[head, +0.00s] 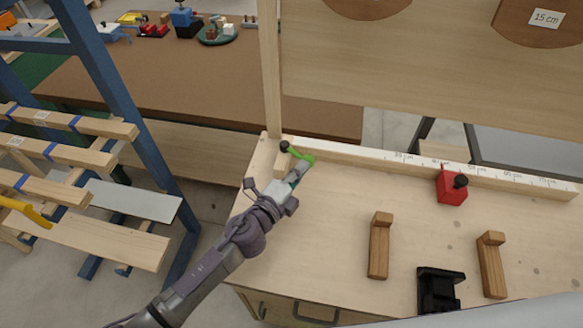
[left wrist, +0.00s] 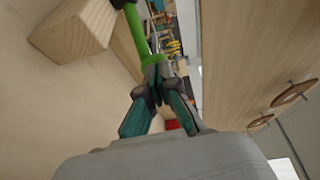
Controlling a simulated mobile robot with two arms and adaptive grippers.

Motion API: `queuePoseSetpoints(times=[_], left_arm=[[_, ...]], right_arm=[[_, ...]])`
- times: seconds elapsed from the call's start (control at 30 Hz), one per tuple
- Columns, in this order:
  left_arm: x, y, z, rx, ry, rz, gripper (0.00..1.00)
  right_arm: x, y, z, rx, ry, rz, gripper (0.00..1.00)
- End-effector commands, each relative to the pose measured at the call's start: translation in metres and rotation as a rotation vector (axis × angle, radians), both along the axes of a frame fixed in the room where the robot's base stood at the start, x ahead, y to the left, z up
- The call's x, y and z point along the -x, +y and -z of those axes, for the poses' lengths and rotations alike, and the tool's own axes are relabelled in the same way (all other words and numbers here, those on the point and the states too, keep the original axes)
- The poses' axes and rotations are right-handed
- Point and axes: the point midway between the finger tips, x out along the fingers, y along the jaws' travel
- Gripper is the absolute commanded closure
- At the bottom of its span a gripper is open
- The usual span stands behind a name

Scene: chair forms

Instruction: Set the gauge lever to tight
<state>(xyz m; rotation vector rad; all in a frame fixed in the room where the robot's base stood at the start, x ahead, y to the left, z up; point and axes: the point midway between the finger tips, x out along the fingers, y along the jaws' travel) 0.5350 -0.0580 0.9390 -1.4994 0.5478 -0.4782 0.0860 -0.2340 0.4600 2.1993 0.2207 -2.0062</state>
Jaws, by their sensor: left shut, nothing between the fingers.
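A green lever (head: 305,156) with a black knob at its left end sits on a small wooden block (head: 283,162) at the left end of the white ruled fence. My left gripper (head: 299,168) is shut and empty, right at the lever's right end. In the left wrist view the shut fingertips (left wrist: 156,83) are close to the end of the green lever (left wrist: 137,35). I cannot tell whether they touch it. No tight marking is readable. My right gripper is not in view.
A red block (head: 451,188) with a black knob sits at the fence (head: 400,164). Two wooden L-shaped pieces (head: 380,246) (head: 491,264) and a black holder (head: 438,290) stand on the bench. A blue rack (head: 116,110) with boards is at left. The bench between gripper and red block is clear.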

Motion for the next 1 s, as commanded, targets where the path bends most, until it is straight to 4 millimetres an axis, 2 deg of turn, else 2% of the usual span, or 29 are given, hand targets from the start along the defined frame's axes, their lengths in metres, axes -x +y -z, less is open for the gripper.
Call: queuePoseSetpoints(times=[0.2, 1.0], left_arm=[[-0.006, -0.010, 0.000, -0.001, -0.001, -0.107, 1.00], [-0.012, -0.020, -0.002, 0.000, -0.006, -0.098, 1.00]], right_arm=[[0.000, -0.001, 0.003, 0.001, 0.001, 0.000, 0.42], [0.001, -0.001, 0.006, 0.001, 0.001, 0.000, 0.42]])
